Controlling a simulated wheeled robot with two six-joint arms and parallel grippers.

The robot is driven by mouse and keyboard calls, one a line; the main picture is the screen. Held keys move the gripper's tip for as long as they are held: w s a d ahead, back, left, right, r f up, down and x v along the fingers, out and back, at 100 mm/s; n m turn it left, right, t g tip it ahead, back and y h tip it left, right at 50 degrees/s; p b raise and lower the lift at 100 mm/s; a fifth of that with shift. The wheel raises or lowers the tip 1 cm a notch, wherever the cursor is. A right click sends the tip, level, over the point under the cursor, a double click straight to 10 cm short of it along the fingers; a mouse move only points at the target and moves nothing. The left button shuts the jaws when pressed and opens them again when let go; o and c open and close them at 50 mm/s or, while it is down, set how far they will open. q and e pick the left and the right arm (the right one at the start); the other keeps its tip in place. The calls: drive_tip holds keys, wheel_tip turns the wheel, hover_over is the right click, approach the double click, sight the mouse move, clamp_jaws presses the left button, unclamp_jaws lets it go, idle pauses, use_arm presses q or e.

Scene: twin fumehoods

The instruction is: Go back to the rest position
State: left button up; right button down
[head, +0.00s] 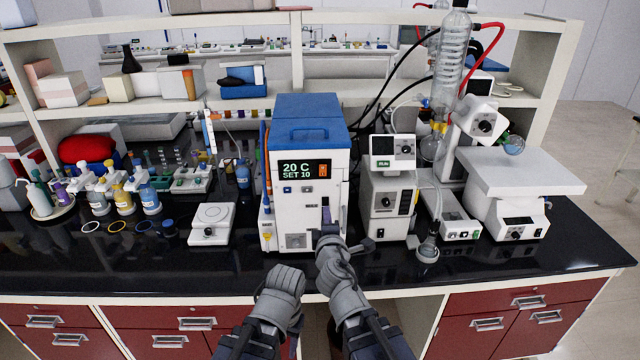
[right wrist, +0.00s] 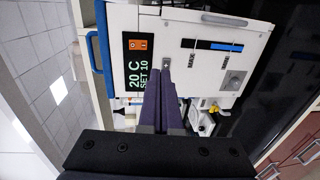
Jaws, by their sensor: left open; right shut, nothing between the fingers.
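My right gripper (head: 326,214) is in front of the white and blue chiller (head: 284,165) in the head view. Its dark purple fingers are shut with nothing between them, and in the right wrist view the closed fingertips (right wrist: 166,72) overlap the chiller's front, below the display reading 20 C, SET 10. I cannot tell whether they touch it. My left gripper (head: 284,279) is at the bench's front edge, lower and to the left; it is open, with its fingers mostly hidden by my wrist.
A small white balance (head: 211,223) stands left of the chiller, and a white pump unit (head: 388,195) stands right of it. Further right is a rotary evaporator (head: 447,75) with glassware. Bottles (head: 124,199) stand at the left. Red drawers (head: 508,325) are under the black bench top.

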drive_tip(key=s+d+f+m+g+h+b, duration=0.1)
drive_tip(key=s+d+f+m+g+h, duration=0.15)
drive_tip(key=f+m+g, duration=0.35)
drive_tip(key=s+d+f+m+g+h+b, duration=0.1)
drive_tip(key=s+d+f+m, duration=0.25)
drive_tip(key=f, duration=0.45)
drive_tip(key=s+a+f+m+g+y+b, duration=0.1)
drive_tip(key=s+a+f+m+g, duration=0.1)
drive_tip(key=s, duration=0.6)
drive_tip(key=s+a+f+m+g+y, duration=0.1)
drive_tip(key=s+a+f+m+g, duration=0.1)
drive_tip(key=s+f+g, duration=0.5)
drive_tip(key=shift+s+a+m+g+b, duration=0.4)
drive_tip(key=shift+s+a, duration=0.5)
drive_tip(key=shift+s, duration=0.15)
